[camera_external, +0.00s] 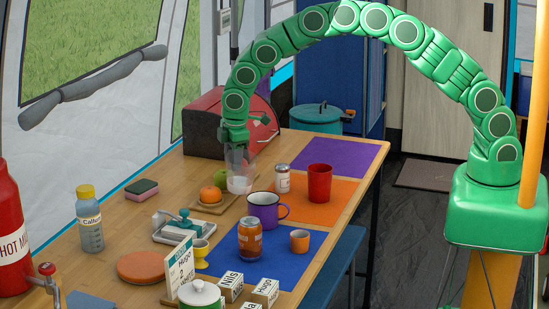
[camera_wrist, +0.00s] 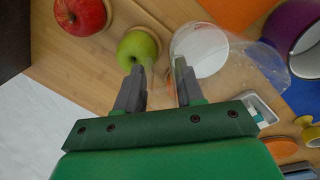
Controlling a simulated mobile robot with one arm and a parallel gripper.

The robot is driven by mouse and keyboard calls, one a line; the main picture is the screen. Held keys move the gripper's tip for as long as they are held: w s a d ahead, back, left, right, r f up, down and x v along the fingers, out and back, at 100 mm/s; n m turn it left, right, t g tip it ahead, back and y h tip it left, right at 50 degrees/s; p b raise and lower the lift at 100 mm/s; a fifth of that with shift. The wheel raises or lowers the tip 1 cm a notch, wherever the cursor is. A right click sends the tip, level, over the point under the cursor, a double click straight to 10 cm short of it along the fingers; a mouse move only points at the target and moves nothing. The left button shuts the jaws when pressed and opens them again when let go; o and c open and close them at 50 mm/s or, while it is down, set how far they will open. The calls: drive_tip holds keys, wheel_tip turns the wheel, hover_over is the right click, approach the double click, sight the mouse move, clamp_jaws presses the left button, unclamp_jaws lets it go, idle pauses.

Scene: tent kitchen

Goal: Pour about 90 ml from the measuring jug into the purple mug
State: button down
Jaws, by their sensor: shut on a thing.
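The clear measuring jug (camera_external: 240,172) shows white contents low inside it. My gripper (camera_external: 235,143) is shut on the jug from above. In the wrist view the jug (camera_wrist: 245,72) is right of my fingers (camera_wrist: 159,82), with the right finger overlapping its near side; the exact grip spot is hard to tell. The jug looks about upright; whether its base touches the table is unclear. The purple mug (camera_external: 264,210) stands upright in front and to the right of the jug, apart from it. The mug (camera_wrist: 292,32) is at the wrist view's upper right.
A green apple (camera_external: 210,194) and a red apple (camera_wrist: 82,14) are beside the jug. A red bread bin (camera_external: 205,125) is behind.

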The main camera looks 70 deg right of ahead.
drive_tip(key=shift+w+d+r, duration=0.15)
drive_tip(key=shift+w+r, duration=0.05)
drive_tip(key=shift+w+d+g+y, duration=0.4)
drive_tip(key=shift+g+y, duration=0.3)
drive_tip(key=shift+g, duration=0.1)
idle(1.7)
drive_tip(key=shift+r, duration=0.1)
idle(1.2)
